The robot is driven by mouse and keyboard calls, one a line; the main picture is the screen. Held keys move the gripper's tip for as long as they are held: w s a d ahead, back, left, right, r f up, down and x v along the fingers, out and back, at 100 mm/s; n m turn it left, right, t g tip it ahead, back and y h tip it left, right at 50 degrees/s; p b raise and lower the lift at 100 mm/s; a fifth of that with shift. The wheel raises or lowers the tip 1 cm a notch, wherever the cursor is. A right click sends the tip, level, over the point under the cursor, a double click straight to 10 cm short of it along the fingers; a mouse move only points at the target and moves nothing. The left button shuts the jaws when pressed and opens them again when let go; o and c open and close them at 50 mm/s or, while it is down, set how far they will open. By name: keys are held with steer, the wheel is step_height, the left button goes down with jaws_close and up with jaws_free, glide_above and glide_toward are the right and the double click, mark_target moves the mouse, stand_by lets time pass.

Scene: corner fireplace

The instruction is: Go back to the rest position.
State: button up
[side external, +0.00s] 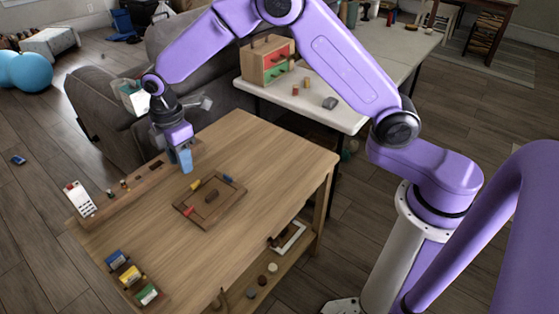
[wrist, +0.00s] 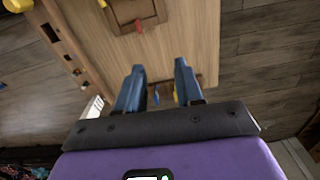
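My gripper (side external: 186,168) is above the back left part of the wooden table (side external: 250,150), close to the raised wooden rail at the table's edge. In the wrist view its two blue fingers (wrist: 160,70) stand apart, with nothing held between them. The fingertips appear above the tabletop; the exact gap is hard to tell. My arm reaches across from its base at the right.
A wooden tray (side external: 211,201) with small red, yellow, blue and brown pieces lies mid-table. Several coloured blocks (side external: 133,276) are at the front left. A small drawer cabinet (side external: 267,60) stands behind.

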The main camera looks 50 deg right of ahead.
steer(key=s+d+r+m, duration=0.1)
steer(key=s+d+r, duration=0.2)
steer(key=s, duration=0.8)
steer(key=s+d+r+m, duration=0.2)
steer(key=s+d, duration=0.6)
steer(key=s, duration=0.4)
steer(key=s+d+r+m, duration=0.1)
steer(key=s+d+r, duration=0.3)
steer(key=s, duration=0.7)
steer(key=shift+s+d+m, duration=0.35)
steer(key=shift+d+m, duration=0.05)
steer(key=shift+d, duration=0.8)
steer(key=shift+r, duration=0.1)
